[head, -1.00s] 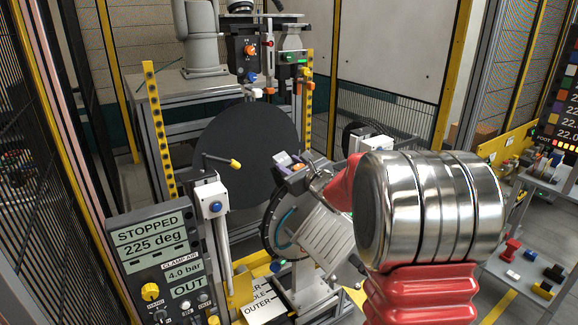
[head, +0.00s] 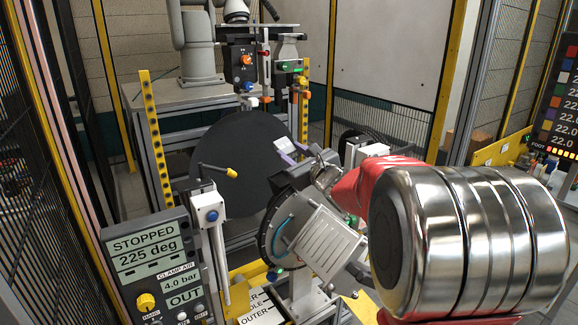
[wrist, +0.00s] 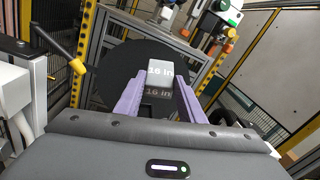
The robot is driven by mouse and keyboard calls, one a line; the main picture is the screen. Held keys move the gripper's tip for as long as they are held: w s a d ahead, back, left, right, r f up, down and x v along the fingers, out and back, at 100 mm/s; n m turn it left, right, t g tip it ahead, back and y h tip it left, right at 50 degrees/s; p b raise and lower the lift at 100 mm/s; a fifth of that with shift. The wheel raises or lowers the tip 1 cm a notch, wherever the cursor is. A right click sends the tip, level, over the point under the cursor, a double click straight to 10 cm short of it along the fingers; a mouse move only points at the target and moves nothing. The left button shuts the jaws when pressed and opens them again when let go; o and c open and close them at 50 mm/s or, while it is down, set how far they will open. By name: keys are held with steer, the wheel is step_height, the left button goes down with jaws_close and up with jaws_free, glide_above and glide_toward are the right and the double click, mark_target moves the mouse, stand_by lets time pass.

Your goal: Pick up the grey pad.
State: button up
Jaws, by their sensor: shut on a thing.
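The grey pad (wrist: 160,72) is a small block marked "16 in". In the wrist view it sits between the tips of my gripper's two purple fingers (wrist: 159,88). My gripper (head: 290,149) is shut on it. In the head view the pad (head: 285,143) shows as a small light shape at the fingertips, in front of the large black disc (head: 237,165). The disc also stands behind the pad in the wrist view (wrist: 122,62). My red and steel arm covers the right of the head view.
A control panel (head: 155,262) at lower left reads STOPPED, 225 deg, 4.0 bar, OUT. A white post with a yellow-tipped lever (head: 218,171) stands left of the disc. Yellow uprights (head: 157,140) flank the disc. A shelf with small parts is at right.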

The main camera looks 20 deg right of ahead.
steer(key=shift+s+d+r, duration=0.15)
steer(key=shift+s+r, duration=0.65)
steer(key=shift+r, duration=0.25)
steer(key=s+d+r+g, duration=0.1)
steer(key=s+g, duration=0.3)
steer(key=s, duration=1.6)
steer(key=shift+d+r, duration=0.3)
steer(key=shift+r, duration=0.1)
steer(key=shift+f, duration=0.1)
